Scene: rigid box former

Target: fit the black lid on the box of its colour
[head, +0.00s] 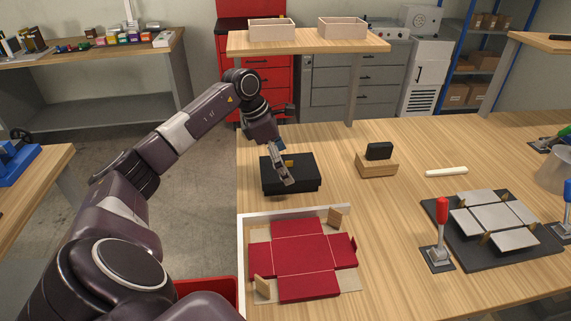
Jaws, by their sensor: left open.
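A low black box-shaped piece (307,181) stands on the workbench, left of the middle. I cannot tell from here whether it is the lid alone or a box with the lid on it. My left gripper (285,180) is open over its top and front edge, and hides part of it. I cannot tell whether the fingers touch it. A small yellow patch (290,162) shows beside the fingers. My right gripper is not in view.
A flat red cross-shaped blank (300,253) lies inside a white corner rail (240,235), in front.

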